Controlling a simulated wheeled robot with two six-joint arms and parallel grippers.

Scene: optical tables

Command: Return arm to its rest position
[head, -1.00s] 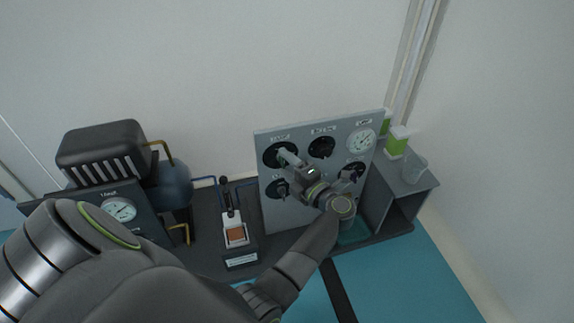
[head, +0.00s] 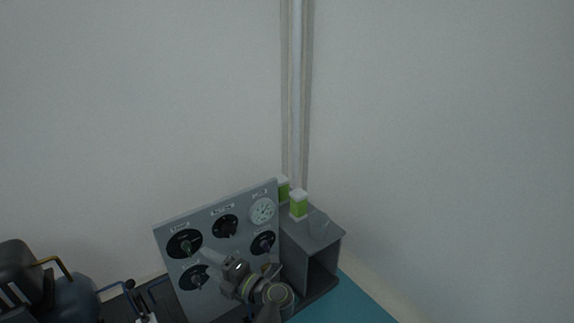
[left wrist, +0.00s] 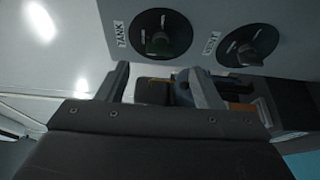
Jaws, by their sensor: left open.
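My left gripper (head: 212,262) is in front of the grey control panel (head: 219,288), near its lower left knobs. In the left wrist view its two fingers (left wrist: 160,88) stand apart with nothing held between them. Above the fingers the panel shows a dark dial with a greenish knob labelled TANK (left wrist: 160,42) and a second dial (left wrist: 248,44) to the right. The fingers look apart from both knobs. My left wrist and forearm cover the panel's lower right part in the head view. My right gripper is in neither view.
A grey open box (head: 318,268) stands right of the panel. A dark tank (head: 72,298) is at lower left. Pale walls rise behind; the teal surface (head: 350,303) at right is clear.

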